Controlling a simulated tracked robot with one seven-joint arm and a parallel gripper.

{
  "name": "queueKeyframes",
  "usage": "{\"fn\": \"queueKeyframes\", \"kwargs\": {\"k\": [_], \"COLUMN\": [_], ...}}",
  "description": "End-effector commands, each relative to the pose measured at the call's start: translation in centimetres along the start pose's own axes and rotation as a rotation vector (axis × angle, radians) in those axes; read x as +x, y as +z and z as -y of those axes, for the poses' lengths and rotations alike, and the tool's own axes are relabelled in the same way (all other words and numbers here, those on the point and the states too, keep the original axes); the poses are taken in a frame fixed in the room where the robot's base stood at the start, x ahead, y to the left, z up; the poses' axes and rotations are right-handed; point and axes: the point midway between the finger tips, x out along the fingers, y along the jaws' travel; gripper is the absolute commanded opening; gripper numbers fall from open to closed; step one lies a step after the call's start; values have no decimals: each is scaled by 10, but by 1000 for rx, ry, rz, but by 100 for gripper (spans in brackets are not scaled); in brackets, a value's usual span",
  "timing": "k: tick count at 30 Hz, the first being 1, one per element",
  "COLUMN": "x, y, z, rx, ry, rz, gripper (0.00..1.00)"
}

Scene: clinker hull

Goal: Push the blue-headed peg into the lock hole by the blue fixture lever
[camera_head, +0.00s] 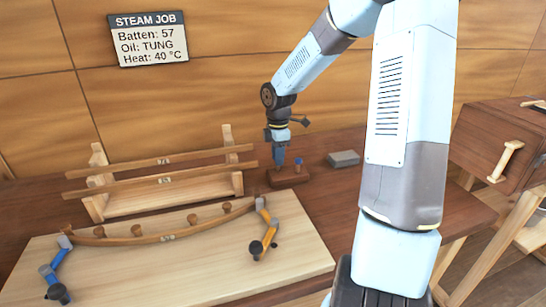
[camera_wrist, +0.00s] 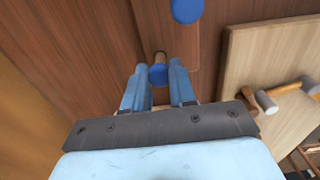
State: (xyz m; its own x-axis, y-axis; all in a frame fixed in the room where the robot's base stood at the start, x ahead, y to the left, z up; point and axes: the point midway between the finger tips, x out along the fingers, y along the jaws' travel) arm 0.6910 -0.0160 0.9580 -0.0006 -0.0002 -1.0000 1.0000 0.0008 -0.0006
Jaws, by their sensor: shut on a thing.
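My gripper (camera_head: 278,154) points down over a small dark wooden block (camera_head: 288,178). In the wrist view its fingers (camera_wrist: 159,88) are closed around a blue-headed peg (camera_wrist: 158,75). A second blue-headed peg (camera_head: 298,162) stands at the block's right side; its round blue head also shows in the wrist view (camera_wrist: 185,10). The blue fixture lever (camera_head: 51,274) is at the left end of the pale fixture board (camera_head: 180,277), far from my gripper. I cannot make out the lock hole beside it. The held peg's lower end is hidden, so I cannot tell whether it is clear of the block.
A curved batten (camera_head: 160,237) lies along wooden pegs on the board. A yellow lever (camera_head: 264,240) is at its right end. A wooden rack (camera_head: 165,195) with two battens stands behind. A grey block (camera_head: 343,158) lies right of the peg block. A sign (camera_head: 148,38) hangs on the wall.

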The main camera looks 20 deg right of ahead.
Motion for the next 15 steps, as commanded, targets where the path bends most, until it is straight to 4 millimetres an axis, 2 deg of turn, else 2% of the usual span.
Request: {"fn": "queueKeyframes", "kwargs": {"k": [15], "x": [-12], "y": [0], "z": [0], "rx": [0], "ry": [1], "rz": [0], "gripper": [1]}}
